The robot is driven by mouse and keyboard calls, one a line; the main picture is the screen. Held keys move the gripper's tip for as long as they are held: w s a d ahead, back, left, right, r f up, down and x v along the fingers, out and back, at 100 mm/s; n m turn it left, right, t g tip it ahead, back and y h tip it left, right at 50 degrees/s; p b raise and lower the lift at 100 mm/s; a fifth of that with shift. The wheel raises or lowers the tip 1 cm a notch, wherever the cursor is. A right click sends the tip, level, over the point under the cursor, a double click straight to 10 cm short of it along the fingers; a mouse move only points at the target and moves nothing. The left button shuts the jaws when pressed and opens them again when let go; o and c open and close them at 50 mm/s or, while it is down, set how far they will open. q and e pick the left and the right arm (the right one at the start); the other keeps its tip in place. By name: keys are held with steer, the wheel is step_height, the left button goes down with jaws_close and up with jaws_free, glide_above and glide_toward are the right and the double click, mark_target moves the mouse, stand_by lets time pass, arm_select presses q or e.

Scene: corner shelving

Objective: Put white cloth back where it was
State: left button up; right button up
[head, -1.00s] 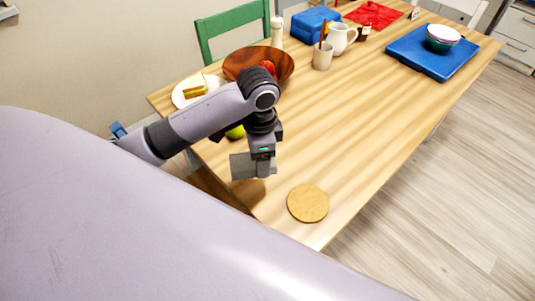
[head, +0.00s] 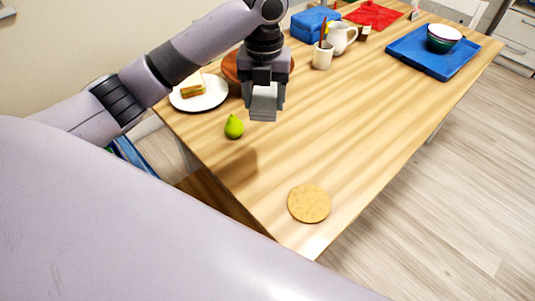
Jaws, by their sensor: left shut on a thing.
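My left gripper (head: 264,102) is above the table, in front of the wooden bowl and beyond the pear. It is shut on a small pale grey piece (head: 263,98), which I take to be the white cloth; little of it shows between the fingers. No other white cloth shows on the table. My right gripper is out of view.
On the wooden table (head: 335,125) are a green pear (head: 233,127), a plate (head: 209,101) with a sandwich (head: 193,86), a round cork mat (head: 309,203), a cup (head: 322,58), a white pitcher (head: 341,36) and a blue tray (head: 425,58) holding bowls. My arm mostly hides the wooden bowl (head: 231,66). The middle is clear.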

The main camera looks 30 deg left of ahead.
mark_target(265, 158)
arm_select(q)
steer(key=m, duration=0.1)
steer(key=r+m, duration=0.2)
steer(key=shift+w+a+m, duration=0.25)
steer(key=shift+w+m, duration=0.15)
step_height(265, 158, down, 20)
steer(key=shift+r+b, duration=0.1)
steer(key=shift+b, duration=0.5)
steer(key=o, duration=1)
step_height(265, 158, up, 12)
steer(key=shift+r, duration=0.1)
